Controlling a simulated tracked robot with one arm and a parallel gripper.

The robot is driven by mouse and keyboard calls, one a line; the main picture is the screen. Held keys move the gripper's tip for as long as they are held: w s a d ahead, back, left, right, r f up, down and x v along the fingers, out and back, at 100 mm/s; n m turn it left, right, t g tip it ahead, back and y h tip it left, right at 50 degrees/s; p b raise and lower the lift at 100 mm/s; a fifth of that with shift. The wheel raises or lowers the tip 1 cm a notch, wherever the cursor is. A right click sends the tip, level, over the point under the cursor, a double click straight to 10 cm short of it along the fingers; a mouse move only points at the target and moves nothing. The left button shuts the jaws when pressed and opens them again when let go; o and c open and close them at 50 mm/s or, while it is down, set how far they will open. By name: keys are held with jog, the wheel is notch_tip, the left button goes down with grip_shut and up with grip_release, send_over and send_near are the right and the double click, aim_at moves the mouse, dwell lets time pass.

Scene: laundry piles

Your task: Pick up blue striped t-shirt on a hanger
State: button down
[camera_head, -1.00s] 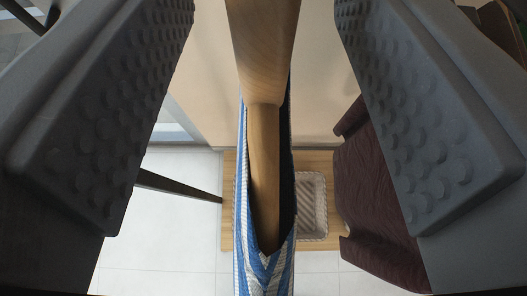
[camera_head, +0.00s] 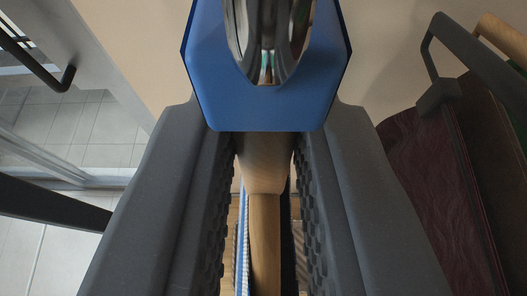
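The wooden hanger (camera_head: 265,240) runs down the middle of the view, seen end-on from close above. The striped t-shirt (camera_head: 242,252) shows only as a thin blue and white strip beside the hanger. My gripper (camera_head: 264,200) has its two grey studded fingers close in on both sides of the hanger, and the wide upper wood fills the gap between them. It looks shut on the hanger. The fingers hide most of the shirt.
A blue block (camera_head: 255,100) with a shiny curved metal part covers the top middle; I cannot tell what it belongs to. A glass door and tiled floor (camera_head: 65,130) show at left.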

notch_tip(320, 180, up, 2)
jog(key=shift+r, duration=0.1)
jog(key=shift+s+r+b, duration=0.15)
jog(key=shift+r+b, duration=0.05)
jog(key=shift+b, duration=0.1)
jog(key=s+b, duration=0.1)
jog(key=s, duration=0.4)
jog(key=s+r, duration=0.1)
jog(key=s, duration=0.4)
jog(key=s+b, duration=0.1)
jog(key=s, duration=0.4)
jog(key=shift+s+r+b, duration=0.25)
jog(key=shift+s+b, duration=0.05)
jog(key=shift+s, duration=0.05)
